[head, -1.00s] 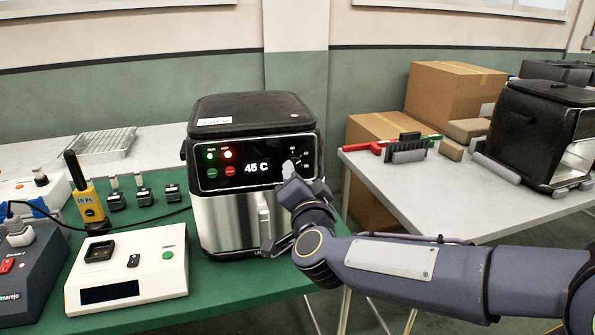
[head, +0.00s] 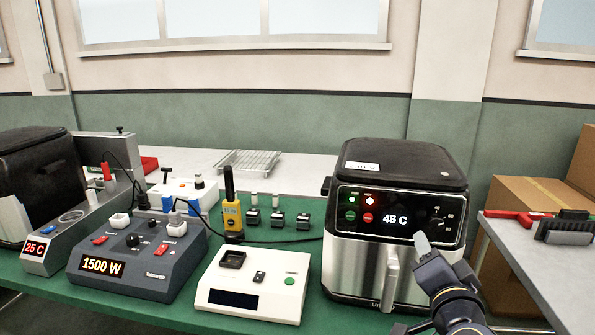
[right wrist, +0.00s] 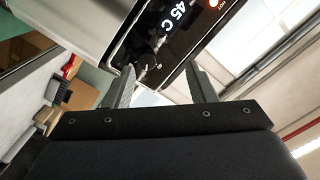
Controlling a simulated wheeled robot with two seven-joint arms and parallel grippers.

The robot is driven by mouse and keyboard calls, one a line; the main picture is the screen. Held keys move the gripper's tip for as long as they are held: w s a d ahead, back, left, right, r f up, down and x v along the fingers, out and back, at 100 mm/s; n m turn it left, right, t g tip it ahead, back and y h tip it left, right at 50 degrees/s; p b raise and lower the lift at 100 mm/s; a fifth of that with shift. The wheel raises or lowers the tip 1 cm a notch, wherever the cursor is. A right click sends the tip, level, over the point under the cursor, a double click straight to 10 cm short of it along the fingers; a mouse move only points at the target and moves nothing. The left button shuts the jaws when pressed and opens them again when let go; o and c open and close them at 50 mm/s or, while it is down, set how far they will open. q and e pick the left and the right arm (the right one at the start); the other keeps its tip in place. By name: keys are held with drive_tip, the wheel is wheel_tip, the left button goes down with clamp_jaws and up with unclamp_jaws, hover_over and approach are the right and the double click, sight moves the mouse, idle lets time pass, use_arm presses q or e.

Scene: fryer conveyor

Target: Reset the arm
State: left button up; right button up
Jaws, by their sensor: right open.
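My right gripper (head: 411,285) is in front of the right side of the air fryer (head: 362,268), near its handle and control panel. It is open and holds nothing that I can see. In the right wrist view its two fingers (right wrist: 162,80) stand apart, with the fryer's black panel and "45 C" display beyond them. I cannot tell whether a finger touches the fryer. The fryer's display (head: 396,218) reads 45 C, with a green and a red light lit. My left gripper is not in view.
On the green table (head: 318,210) are a white device (head: 225,300), a dark 1500 W power unit (head: 125,285), a yellow handheld meter (head: 232,216) and a 25 C device (head: 45,255). A grey table (head: 535,275) stands at the right, with cardboard boxes (head: 525,200) behind it.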

drive_tip(key=s+a+f+n+g+y+p, duration=0.2)
drive_tip(key=s+f+n+g, duration=0.1)
drive_tip(key=s, duration=0.4)
drive_tip(key=s+a+f+n+g+y+p, duration=0.2)
drive_tip(key=s+f+n+g+y, duration=0.1)
drive_tip(key=s, duration=0.4)
drive_tip(key=s+a+f+n+g+y+p, duration=0.2)
drive_tip(key=s+f+n+g+p, duration=0.1)
drive_tip(key=s, duration=0.4)
drive_tip(key=n+g, duration=0.1)
drive_tip(key=g, duration=0.1)
drive_tip(key=shift+g+y, duration=0.3)
drive_tip(key=shift+y, duration=0.1)
